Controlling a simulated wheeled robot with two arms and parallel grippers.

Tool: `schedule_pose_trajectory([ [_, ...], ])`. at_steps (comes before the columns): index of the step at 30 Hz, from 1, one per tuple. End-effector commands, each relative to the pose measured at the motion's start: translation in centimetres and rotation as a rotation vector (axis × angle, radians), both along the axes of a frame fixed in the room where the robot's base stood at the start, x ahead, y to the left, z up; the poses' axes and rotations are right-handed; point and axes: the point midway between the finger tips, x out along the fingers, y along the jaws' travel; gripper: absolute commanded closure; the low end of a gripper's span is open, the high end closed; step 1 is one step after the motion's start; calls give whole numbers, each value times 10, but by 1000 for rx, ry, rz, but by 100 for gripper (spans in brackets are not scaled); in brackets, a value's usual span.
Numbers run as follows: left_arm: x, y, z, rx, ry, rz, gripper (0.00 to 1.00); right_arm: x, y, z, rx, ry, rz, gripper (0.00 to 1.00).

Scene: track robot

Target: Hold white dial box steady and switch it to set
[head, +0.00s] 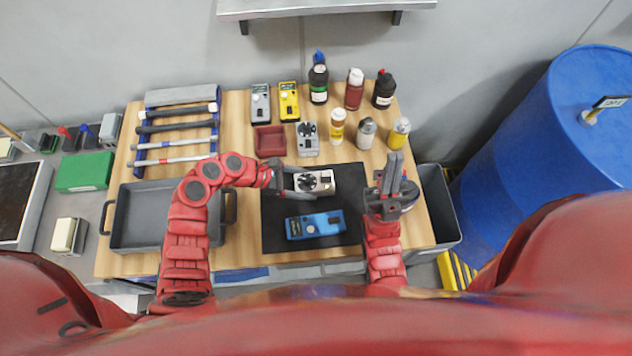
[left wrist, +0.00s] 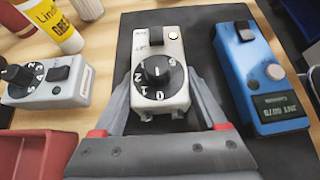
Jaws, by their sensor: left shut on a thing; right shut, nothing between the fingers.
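The white dial box (head: 322,182) lies on the black mat (head: 276,232) on the wooden table. In the left wrist view the white dial box (left wrist: 157,75) shows a black numbered dial, a dark switch and a small pale button. My left gripper (head: 294,183) is shut on the box, with a finger along each side of its dial end; it also shows in the left wrist view (left wrist: 160,112). My right gripper (head: 391,176) is shut and empty, pointing up to the right of the box and apart from it. The switch's exact setting is too small to tell.
A blue device (head: 315,225) lies on the mat close to the box. Another dial box (head: 307,139) and a red tray (head: 270,141) sit behind the mat. Several bottles stand at the back right. A grey tray (head: 150,246) is at the left.

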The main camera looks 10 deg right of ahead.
Motion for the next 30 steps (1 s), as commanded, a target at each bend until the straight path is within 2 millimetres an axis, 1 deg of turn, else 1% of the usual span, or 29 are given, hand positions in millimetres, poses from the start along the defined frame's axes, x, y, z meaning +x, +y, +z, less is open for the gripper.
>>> schedule_pose_trajectory([
  [2, 0, 0, 0, 1, 1, 1, 100, 8, -4, 0, 5, 21, -12, 100],
  [5, 0, 0, 0, 1, 1, 1, 100, 32, -15, 1, 18, 85, -45, 100],
  [8, 0, 0, -1, 1, 1, 1, 100, 72, -33, 0, 39, 194, -94, 100],
  [9, 0, 0, 0, 1, 1, 1, 100, 92, -41, -1, 49, 251, -116, 100],
  [11, 0, 0, -1, 1, 1, 1, 100, 121, -54, -5, 62, 343, -144, 100],
  [12, 0, 0, -1, 1, 1, 1, 100, 142, -62, -8, 70, 407, -158, 100],
  [14, 0, 0, -1, 1, 1, 1, 100, 173, -72, -15, 76, 511, -175, 100],
  [15, 0, 0, -1, 1, 1, 1, 100, 193, -78, -20, 79, 581, -181, 100],
  [17, 0, 0, -1, 1, 1, 1, 100, 220, -84, -30, 74, 685, -184, 100],
  [18, 0, 0, -1, 1, 1, 1, 100, 238, -86, -37, 68, 757, -181, 100],
  [21, 0, 0, -1, 1, 1, 1, 100, 277, -84, -55, 32, 928, -156, 100],
  [24, 0, 0, -1, 2, 1, 1, 100, 307, -72, -75, -32, 1095, -110, 100],
  [26, 0, 0, -1, 2, 1, 1, 100, 321, -60, -85, -83, 1185, -72, 100],
  [27, 0, 0, -1, 2, 1, 1, 100, 329, -51, -92, -124, 1244, -45, 100],
  [29, 0, 0, -1, 2, 1, 1, 100, 336, -35, -104, -196, 1333, 1, 100],
  [30, 0, 0, -1, 2, 1, 1, 100, 338, -23, -111, -250, 1389, 34, 100],
])
